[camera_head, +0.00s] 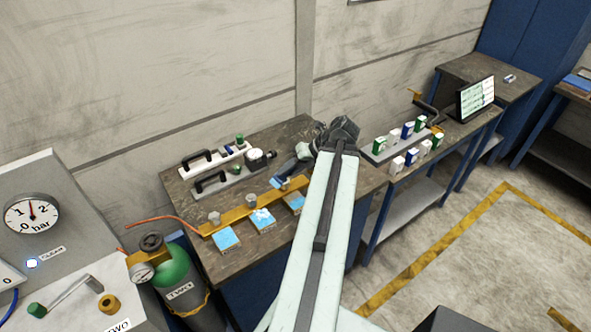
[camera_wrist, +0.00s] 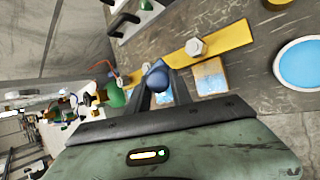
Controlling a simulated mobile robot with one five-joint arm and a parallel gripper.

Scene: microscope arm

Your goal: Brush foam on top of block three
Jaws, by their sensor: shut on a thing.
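Three wooden blocks with light blue tops stand in a row along a yellow bar on the workbench: a left block (camera_head: 226,240), a middle block (camera_head: 262,219) with white patches on top, and a right block (camera_head: 294,201) beside my arm. No number is readable on them. My gripper (camera_head: 301,152) is above the back right of the bench, shut on a blue thing (camera_head: 284,172), likely the brush. In the wrist view its rounded blue end (camera_wrist: 157,77) shows between the fingers; its tip is hidden. A block (camera_wrist: 210,77) with a pale blue-white top shows beside the fingers.
The yellow bar (camera_head: 240,215) carries several light knobs. Two plates with black handles (camera_head: 211,180) stand behind it. A round dish of light blue (camera_wrist: 301,64) shows in the wrist view. A green gas cylinder (camera_head: 174,268) stands left; small boxes (camera_head: 398,164) stand right.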

